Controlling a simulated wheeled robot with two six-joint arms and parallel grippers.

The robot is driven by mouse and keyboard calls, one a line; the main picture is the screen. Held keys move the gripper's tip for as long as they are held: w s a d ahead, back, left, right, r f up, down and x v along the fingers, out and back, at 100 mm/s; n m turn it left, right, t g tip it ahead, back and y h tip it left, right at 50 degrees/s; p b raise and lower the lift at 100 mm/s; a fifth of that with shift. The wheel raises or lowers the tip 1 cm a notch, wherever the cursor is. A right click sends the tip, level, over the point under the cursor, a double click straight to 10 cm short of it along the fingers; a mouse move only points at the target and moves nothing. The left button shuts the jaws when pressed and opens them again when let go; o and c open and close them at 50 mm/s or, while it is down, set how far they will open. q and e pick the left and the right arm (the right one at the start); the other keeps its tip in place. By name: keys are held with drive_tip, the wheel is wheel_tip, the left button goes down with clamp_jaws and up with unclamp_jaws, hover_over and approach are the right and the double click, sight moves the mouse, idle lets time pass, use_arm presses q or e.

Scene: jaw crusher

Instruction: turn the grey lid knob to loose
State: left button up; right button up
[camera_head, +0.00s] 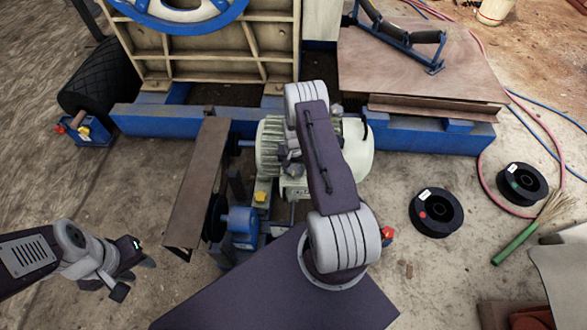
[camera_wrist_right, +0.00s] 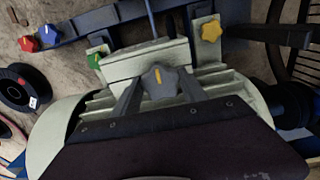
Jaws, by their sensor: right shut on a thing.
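The grey lid knob (camera_wrist_right: 168,79), a lobed knob with an orange mark, sits on the pale lid box (camera_wrist_right: 140,62) of the motor. In the right wrist view its orange mark runs nearly straight up the picture. My right gripper (camera_wrist_right: 158,82) is shut on the grey knob, one finger on each side. In the head view my right arm reaches over the pale motor (camera_head: 355,150) and hides much of it. My left gripper (camera_head: 135,267) hangs at the lower left, over bare ground and away from the motor; its finger gap is unclear.
A yellow star knob (camera_wrist_right: 210,31), a green knob (camera_wrist_right: 95,60), a red knob (camera_wrist_right: 28,43) and a blue knob (camera_wrist_right: 48,36) are around the motor. A brown guard (camera_head: 200,180) stands left of it. Black spools (camera_head: 437,212) lie on the ground at right.

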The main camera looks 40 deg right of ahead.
drive_tip(key=n, duration=0.5)
drive_tip(key=shift+n+p, duration=0.3)
drive_tip(key=n, duration=0.5)
drive_tip(key=shift+d, duration=0.15)
drive_tip(key=shift+n, duration=0.4)
drive_tip(key=o, duration=1.4)
drive_tip(key=shift+c, duration=0.2)
